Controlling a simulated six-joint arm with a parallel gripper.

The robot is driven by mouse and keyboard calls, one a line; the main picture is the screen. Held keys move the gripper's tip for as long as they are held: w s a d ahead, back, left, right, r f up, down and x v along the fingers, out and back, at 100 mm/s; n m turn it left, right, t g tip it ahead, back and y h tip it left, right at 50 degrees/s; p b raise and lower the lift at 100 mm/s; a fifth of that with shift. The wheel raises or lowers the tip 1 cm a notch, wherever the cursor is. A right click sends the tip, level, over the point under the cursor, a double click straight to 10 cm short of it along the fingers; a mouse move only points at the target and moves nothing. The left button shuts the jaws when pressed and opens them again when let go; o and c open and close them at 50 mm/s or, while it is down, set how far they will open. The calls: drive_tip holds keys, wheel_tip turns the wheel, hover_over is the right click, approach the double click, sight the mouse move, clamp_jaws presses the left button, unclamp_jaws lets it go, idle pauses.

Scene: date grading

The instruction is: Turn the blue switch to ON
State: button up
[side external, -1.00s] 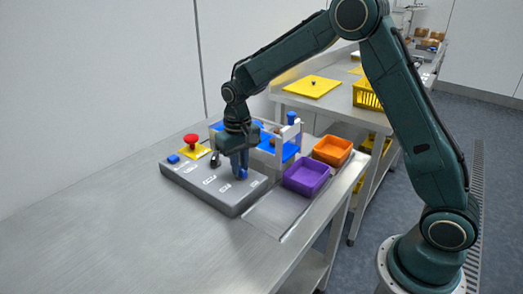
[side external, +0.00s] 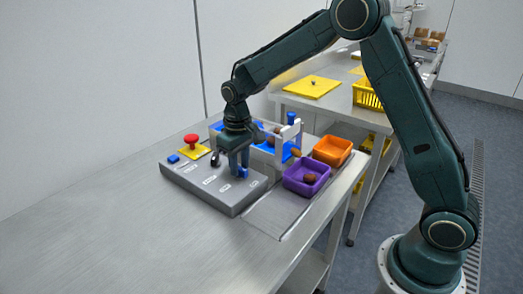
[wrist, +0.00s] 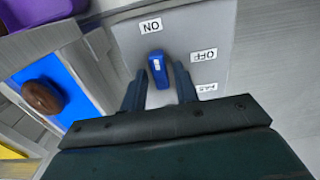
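The blue switch (wrist: 158,70) stands on the grey control panel (wrist: 190,25). In the wrist view its white mark and far end point toward the ON label (wrist: 151,26), and the OFF label (wrist: 203,55) is to its right. My gripper (wrist: 158,75) is open, with one finger on each side of the switch and a visible gap to it on both sides. In the side view my gripper (side external: 238,170) points down over the panel's right part, and the switch (side external: 243,174) shows partly behind the fingers.
A red button (side external: 191,139) on a yellow base and a small blue button (side external: 173,158) sit at the panel's left end. A blue belt with brown dates (side external: 295,153) runs behind the panel. A purple bin (side external: 303,189) holding dates and an orange bin (side external: 333,163) stand to the right.

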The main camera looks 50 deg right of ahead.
sight(242, 169)
drive_tip(key=shift+o, duration=0.5)
wheel_tip(242, 169, up, 14)
idle(0.6)
drive_tip(key=s+r+t, duration=0.2)
drive_tip(key=s+r, duration=0.1)
drive_tip(key=s, duration=0.5)
drive_tip(key=s+r+t, duration=0.1)
drive_tip(key=s+r, duration=0.3)
drive_tip(key=s, duration=0.4)
drive_tip(key=s+f+t, duration=0.2)
drive_tip(key=s+f, duration=0.2)
drive_tip(key=s, duration=0.9)
drive_tip(key=shift+s+d+t, duration=0.25)
drive_tip(key=shift+s+t, duration=0.05)
